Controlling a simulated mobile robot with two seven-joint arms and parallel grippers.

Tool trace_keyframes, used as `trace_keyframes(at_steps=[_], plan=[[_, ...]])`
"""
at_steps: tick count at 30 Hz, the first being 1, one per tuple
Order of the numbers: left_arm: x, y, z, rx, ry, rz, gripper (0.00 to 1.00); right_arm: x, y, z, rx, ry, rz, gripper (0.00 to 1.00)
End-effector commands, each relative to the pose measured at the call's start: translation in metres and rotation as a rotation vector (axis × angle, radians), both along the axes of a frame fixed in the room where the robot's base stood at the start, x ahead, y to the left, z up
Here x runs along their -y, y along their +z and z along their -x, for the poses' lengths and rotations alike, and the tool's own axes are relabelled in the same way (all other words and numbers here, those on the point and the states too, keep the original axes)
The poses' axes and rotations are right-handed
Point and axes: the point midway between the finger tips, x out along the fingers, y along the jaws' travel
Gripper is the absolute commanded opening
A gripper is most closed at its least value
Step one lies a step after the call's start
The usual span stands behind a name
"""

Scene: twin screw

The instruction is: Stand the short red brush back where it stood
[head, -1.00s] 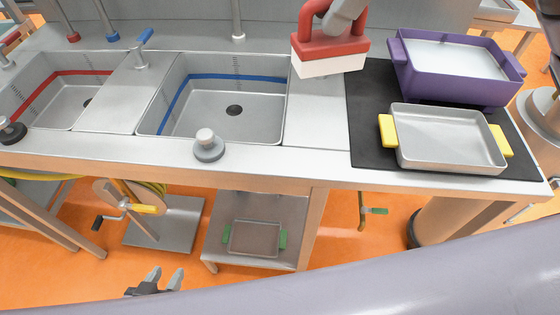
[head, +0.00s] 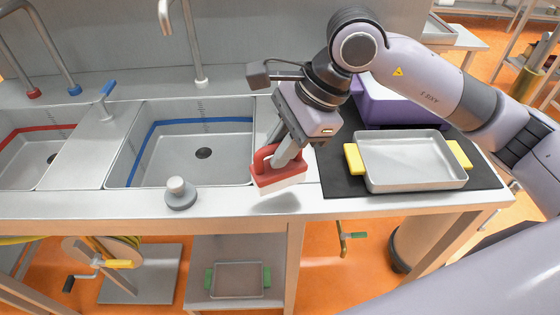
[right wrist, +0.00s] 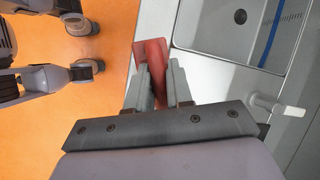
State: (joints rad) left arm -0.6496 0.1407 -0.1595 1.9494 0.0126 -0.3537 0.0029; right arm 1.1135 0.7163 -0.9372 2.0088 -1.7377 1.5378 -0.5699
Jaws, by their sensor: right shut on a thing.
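The short red brush (head: 267,165) has a red handle and block with pale bristles pointing down. It is at the front of the steel counter, between the blue-striped sink and the black mat. My right gripper (head: 287,153) is shut on its handle from above. In the right wrist view, the red brush (right wrist: 150,52) shows between and beyond the two fingers (right wrist: 160,82). I cannot tell whether the bristles touch the counter (head: 235,205). My left gripper is not in view.
The blue-striped sink (head: 204,153) is left of the brush. A grey knob (head: 180,193) stands on the counter's front strip. A tray with yellow handles (head: 412,160) lies on the black mat (head: 333,180) at right. A purple tub (head: 385,105) behind it is partly hidden by my arm.

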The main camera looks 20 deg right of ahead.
Motion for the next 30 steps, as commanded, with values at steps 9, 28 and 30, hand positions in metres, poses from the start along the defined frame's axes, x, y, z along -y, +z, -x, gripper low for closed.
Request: trace_keyframes(at_steps=[9, 28, 30], plan=[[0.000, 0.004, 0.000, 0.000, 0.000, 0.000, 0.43, 0.000, -0.040, 0.001, -0.003, 0.000, 0.000, 0.00], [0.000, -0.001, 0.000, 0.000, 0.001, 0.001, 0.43, 0.000, -0.045, 0.000, 0.000, 0.000, 0.001, 0.46], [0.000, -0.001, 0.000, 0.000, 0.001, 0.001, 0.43, 0.000, -0.045, 0.000, 0.000, 0.000, 0.000, 0.46]])
